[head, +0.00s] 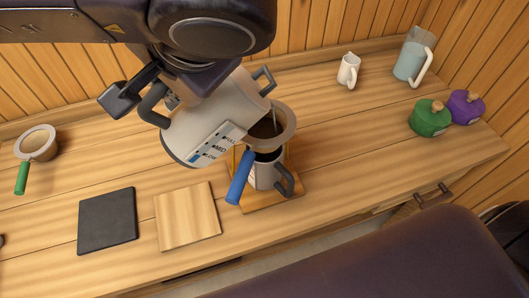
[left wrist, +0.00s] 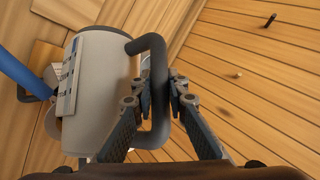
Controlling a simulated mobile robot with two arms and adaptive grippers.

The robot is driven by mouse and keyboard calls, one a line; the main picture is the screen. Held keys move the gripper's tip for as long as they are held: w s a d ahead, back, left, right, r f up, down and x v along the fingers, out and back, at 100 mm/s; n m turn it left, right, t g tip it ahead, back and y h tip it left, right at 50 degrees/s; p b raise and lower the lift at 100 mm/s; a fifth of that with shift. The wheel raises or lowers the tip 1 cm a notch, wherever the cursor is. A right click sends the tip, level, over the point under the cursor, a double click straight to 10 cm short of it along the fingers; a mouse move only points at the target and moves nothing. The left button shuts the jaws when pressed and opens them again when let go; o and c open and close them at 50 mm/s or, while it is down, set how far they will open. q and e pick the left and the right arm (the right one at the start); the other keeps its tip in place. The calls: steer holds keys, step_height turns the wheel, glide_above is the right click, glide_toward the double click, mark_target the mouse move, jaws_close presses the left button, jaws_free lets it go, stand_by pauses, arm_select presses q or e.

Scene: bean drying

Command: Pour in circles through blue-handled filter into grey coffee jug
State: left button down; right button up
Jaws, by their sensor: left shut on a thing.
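My left gripper (head: 148,98) is shut on the dark handle of a pale grey kettle (head: 213,118); the left wrist view shows its fingers (left wrist: 160,92) around that handle, with the kettle body (left wrist: 105,85) beside it. The kettle is tilted, its spout end to the right above the filter (head: 286,136). A thin stream shows over the filter's dark inside. The filter's blue handle (head: 239,178) points toward the front; it also shows in the left wrist view (left wrist: 20,75). The grey coffee jug (head: 262,175) stands upright under the filter, its dark handle to the right. My right gripper is out of view.
The jug stands on a wooden stand (head: 258,203). Nearby are a wooden board (head: 187,216), a black slab (head: 107,220) and a green-handled filter (head: 36,143). A white jug (head: 347,71), glass pitcher (head: 411,60), green jar (head: 430,119) and purple jar (head: 465,106) stand right.

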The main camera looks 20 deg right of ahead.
arm_select(q)
steer(key=shift+w+d+r, duration=0.1)
steer(key=shift+w+d, duration=0.35)
steer(key=shift+d, duration=0.1)
steer(key=shift+w, duration=0.15)
steer(key=shift+w+p, duration=0.35)
steer(key=shift+w, duration=0.55)
steer(key=shift+a, duration=0.2)
steer(key=shift+w+a, duration=0.5)
steer(key=shift+a, duration=0.3)
steer(key=shift+s, duration=0.1)
steer(key=shift+s+a, duration=0.45)
steer(key=shift+a, duration=0.4)
steer(key=shift+s, duration=0.1)
